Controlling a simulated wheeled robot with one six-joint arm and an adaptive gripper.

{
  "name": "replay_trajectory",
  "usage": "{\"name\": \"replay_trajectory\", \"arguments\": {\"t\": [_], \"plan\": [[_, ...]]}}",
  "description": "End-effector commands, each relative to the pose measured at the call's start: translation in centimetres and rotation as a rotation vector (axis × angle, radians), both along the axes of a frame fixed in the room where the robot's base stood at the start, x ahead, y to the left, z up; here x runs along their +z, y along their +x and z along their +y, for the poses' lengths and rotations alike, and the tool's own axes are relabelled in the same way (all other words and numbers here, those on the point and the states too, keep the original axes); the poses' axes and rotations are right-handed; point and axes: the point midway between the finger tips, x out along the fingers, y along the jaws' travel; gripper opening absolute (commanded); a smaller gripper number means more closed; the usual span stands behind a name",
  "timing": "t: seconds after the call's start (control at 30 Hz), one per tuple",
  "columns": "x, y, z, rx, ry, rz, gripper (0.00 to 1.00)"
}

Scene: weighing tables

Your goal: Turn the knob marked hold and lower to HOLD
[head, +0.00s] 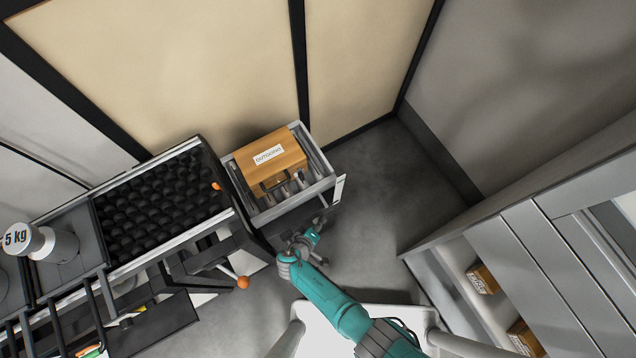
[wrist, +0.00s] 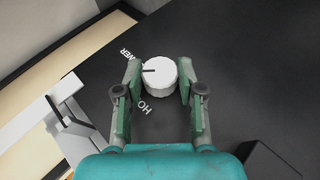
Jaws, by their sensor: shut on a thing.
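The knob (wrist: 161,80) is a white round dial on a dark panel (wrist: 230,60) in the wrist view. Its black pointer line points left, between two white labels. The upper label, ending in "WER" (wrist: 127,54), is partly cut off by my left finger. The lower label (wrist: 146,107) shows "HO", and its rest is hidden behind that finger. My gripper (wrist: 160,68) is shut on the knob, one green-padded finger on each side. In the head view my arm reaches to the front of the outgoing stand, and the knob cannot be made out there.
A carton marked OUTGOING (head: 270,160) sits on the metal-framed stand (head: 325,183). To the left is a black roller conveyor (head: 160,205) with an orange-ended lever (head: 243,282). A 5 kg weight (head: 45,241) stands further left. Grey shelving (head: 540,240) is at right; open floor lies between.

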Motion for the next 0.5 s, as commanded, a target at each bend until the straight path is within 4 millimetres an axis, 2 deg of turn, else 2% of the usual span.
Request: {"name": "replay_trajectory", "arguments": {"t": [0.33,0.37,0.43,0.5], "plan": [[-0.12,-0.11,-0.15,-0.001,-0.003,0.002,0.04],[-0.12,-0.11,-0.15,-0.001,-0.003,0.002,0.43],[-0.11,-0.10,-0.14,-0.001,-0.003,0.002,0.61],[-0.09,-0.09,-0.12,-0.002,-0.002,0.001,0.64]]}}
